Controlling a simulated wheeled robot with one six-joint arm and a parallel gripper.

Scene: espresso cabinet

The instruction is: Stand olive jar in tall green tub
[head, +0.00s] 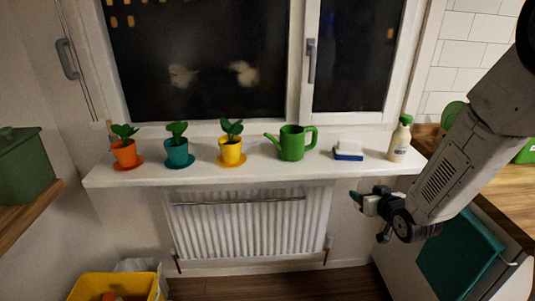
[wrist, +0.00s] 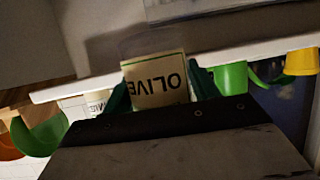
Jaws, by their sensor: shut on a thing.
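My gripper (head: 366,201) is at the right of the head view, in front of the wall below the window sill. In the wrist view it is shut on the olive jar (wrist: 156,80), whose pale label reads OLIVE upside down between the dark green fingers. In the head view the jar is too small and covered to make out clearly. A dark green tub (head: 25,160) stands on a wooden shelf at the far left, away from my gripper. I cannot tell for sure that it is the tall green tub, and its inside is hidden.
The window sill (head: 205,179) holds three potted plants, a green watering can (head: 292,143), a sponge on a blue base (head: 348,151) and a spray bottle (head: 399,140). A radiator (head: 250,227) is below. A yellow crate (head: 115,286) stands on the floor. A wooden counter (head: 507,195) is right.

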